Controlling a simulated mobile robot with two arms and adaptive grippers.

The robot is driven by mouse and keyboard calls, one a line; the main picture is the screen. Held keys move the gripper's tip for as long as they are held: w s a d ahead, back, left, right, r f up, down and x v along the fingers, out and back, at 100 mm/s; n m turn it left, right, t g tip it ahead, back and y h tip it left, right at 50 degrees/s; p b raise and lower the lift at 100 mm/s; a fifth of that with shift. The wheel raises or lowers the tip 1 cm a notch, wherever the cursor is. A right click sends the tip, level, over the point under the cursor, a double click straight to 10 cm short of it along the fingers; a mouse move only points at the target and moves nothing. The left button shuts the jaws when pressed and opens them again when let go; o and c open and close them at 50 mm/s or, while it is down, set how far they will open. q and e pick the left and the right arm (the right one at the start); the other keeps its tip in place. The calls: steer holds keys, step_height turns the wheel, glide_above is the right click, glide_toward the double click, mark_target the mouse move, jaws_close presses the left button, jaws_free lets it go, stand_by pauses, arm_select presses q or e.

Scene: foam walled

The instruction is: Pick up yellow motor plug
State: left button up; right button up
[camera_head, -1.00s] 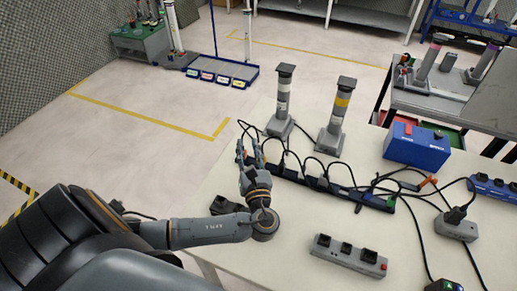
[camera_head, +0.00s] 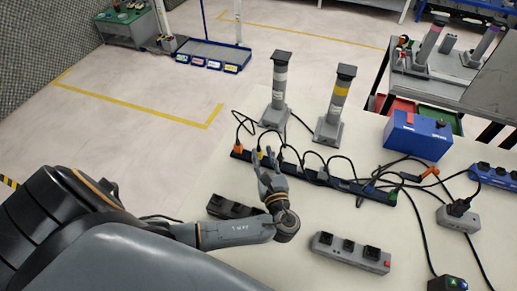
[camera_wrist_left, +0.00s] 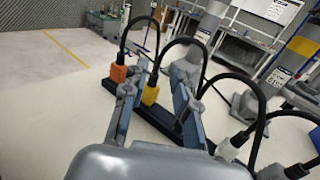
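The yellow motor plug (camera_wrist_left: 150,92) stands in the dark power strip, with a black cable arching from its top. In the wrist view it shows between the two fingers of my left gripper (camera_wrist_left: 157,76). In the head view a small part of the yellow plug (camera_head: 261,154) shows at the fingertips of my left gripper (camera_head: 265,155). The fingers are open and apart from each other; I cannot tell if either touches the plug. The dark power strip (camera_head: 347,187) runs across the table. My right gripper is not in view.
An orange plug (camera_wrist_left: 118,73) stands just left of the yellow one, outside the left finger. Grey and black plugs with arching cables stand to the right. Two grey columns (camera_head: 279,90) (camera_head: 338,105) stand behind the strip. A grey socket block (camera_head: 350,252) lies in front.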

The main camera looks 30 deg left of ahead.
mark_target(259, 152)
arm_select(q)
steer(key=p+x, duration=0.1)
steer(key=x, duration=0.4)
steer(key=shift+r, duration=0.15)
steer(key=shift+w+a, duration=0.35)
steer(key=shift+a, duration=0.05)
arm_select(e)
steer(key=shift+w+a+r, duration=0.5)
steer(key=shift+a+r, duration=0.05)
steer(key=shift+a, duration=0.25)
arm_select(q)
jaws_close()
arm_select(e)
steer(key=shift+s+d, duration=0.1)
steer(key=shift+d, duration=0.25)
